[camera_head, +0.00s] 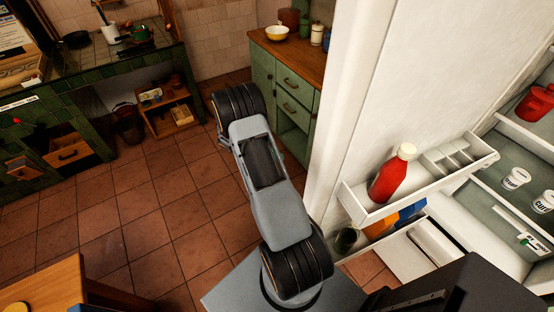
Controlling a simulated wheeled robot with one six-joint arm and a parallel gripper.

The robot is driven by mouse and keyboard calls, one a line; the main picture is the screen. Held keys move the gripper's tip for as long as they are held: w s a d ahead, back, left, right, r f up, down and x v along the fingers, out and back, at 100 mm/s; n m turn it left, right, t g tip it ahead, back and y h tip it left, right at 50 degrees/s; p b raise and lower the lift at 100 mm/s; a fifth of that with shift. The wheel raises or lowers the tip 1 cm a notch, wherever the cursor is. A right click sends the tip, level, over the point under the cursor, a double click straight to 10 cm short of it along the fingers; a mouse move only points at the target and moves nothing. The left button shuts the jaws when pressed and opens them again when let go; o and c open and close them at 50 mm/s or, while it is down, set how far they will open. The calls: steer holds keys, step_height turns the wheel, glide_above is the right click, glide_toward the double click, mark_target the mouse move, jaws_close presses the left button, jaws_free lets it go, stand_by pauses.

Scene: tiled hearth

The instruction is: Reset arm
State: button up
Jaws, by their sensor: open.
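My arm (268,185) rises from my base at the bottom centre and reaches up and away over the tiled floor. Its grey upper link ends in a dark ribbed joint (238,102) in front of the green cabinet. Small grey parts show at both sides of the link near that joint, but I cannot make out fingers there. My gripper is not visible; the arm itself may hide it. I see nothing held.
An open fridge door (375,100) stands close right of my arm, its shelf holding a red bottle (390,178). White cups (515,179) and a red pot (536,103) are inside. A green cabinet (283,90) stands behind, a wooden table (45,285) front left. Floor at left is clear.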

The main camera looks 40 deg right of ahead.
steer(key=shift+w+a, duration=0.1)
steer(key=shift+w, duration=0.05)
stand_by(0.4)
step_height(320, 180, down, 4)
steer(key=s+a+m+t+y, duration=0.1)
steer(key=s+a+t, duration=0.1)
steer(key=t, duration=0.2)
steer(key=w+a+r+m+t+y, duration=0.1)
steer(key=a+r+t+y, duration=0.1)
steer(key=a+t, duration=0.3)
steer(key=s+a+r+t, duration=0.1)
steer(key=a+r+t, duration=0.5)
steer(key=r, duration=0.3)
steer(key=a+r+t+y, duration=0.1)
steer(key=a+r+t, duration=0.5)
steer(key=r, duration=0.3)
steer(key=shift+s+m+t, duration=0.3)
steer(key=shift+s+t, duration=0.1)
steer(key=shift+t, duration=0.2)
steer(key=shift+a, duration=0.1)
